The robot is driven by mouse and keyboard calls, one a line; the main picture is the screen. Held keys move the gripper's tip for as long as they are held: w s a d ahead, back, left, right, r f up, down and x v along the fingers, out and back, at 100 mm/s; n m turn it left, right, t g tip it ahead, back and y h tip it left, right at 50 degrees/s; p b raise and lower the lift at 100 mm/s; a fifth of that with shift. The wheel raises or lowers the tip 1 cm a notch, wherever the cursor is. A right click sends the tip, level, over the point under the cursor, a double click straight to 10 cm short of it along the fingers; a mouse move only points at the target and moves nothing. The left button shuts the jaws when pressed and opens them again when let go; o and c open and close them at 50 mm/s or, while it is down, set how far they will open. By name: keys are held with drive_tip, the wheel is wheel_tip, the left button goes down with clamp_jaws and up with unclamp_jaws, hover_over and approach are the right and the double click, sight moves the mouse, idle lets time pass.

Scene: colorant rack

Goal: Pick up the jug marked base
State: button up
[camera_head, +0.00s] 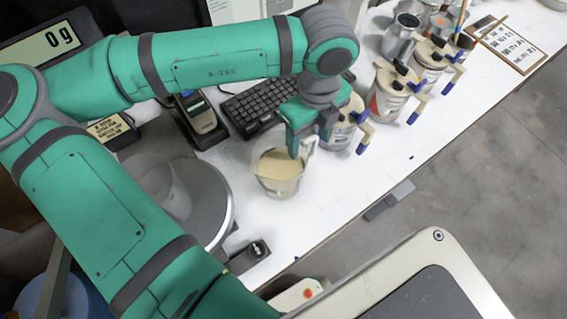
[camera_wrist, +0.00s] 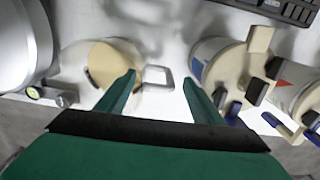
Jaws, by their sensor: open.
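A clear jug (camera_head: 278,178) of cream-coloured liquid stands upright on the white bench, just below my gripper (camera_head: 305,146). I cannot read any marking on it. In the wrist view the jug (camera_wrist: 112,62) is at the left finger, and its handle (camera_wrist: 158,70) lies between my open fingers (camera_wrist: 159,82). The fingers are apart from each other, one on each side of the handle as seen from above. I cannot tell whether either finger touches the jug.
Several cans with dispenser lids (camera_head: 388,98) stand in a row to the right. A round scale plate (camera_head: 215,205) is at the left, with a 0 g display (camera_head: 52,42). A keyboard (camera_head: 258,105) lies behind.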

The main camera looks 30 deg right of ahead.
sight(289, 164)
drive_tip(key=shift+s+d+f, duration=0.2)
drive_tip(key=shift+f, duration=0.35)
drive_tip(key=f, duration=0.4)
drive_tip(key=shift+w+a, duration=0.1)
drive_tip(key=shift+a, duration=0.25)
drive_tip(key=shift+d+f, duration=0.1)
drive_tip(key=shift+f, duration=0.45)
drive_tip(key=shift+d, duration=0.1)
clamp_jaws()
